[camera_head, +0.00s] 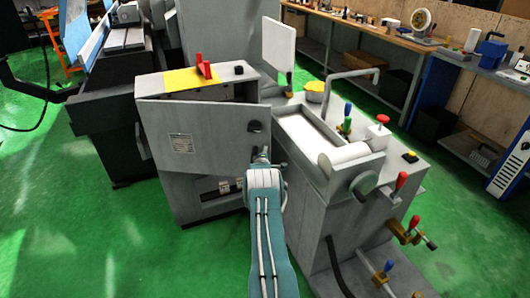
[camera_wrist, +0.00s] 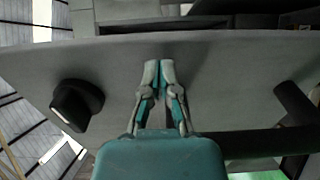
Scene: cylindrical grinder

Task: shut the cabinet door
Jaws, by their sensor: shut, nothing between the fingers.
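The cabinet door (camera_head: 205,140) is a grey panel with a small label and a black knob (camera_head: 254,126) near its right edge. It stands partly open, with a dark gap along its top showing the inside of the grey cabinet (camera_head: 190,210). My gripper (camera_head: 262,156) is at the lower right part of the door, below the knob. In the wrist view the door (camera_wrist: 220,75) spans the picture, with the knob (camera_wrist: 77,104) at left. My gripper (camera_wrist: 158,66) is shut and empty, its tips at the door face; contact cannot be told.
A grey machine bed (camera_head: 320,135) with levers and a red-topped knob stands close on the right. A yellow plate and red piece (camera_head: 204,67) are on the cabinet top. A dark machine (camera_head: 110,110) stands at left. Green floor (camera_head: 100,235) is clear at front left.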

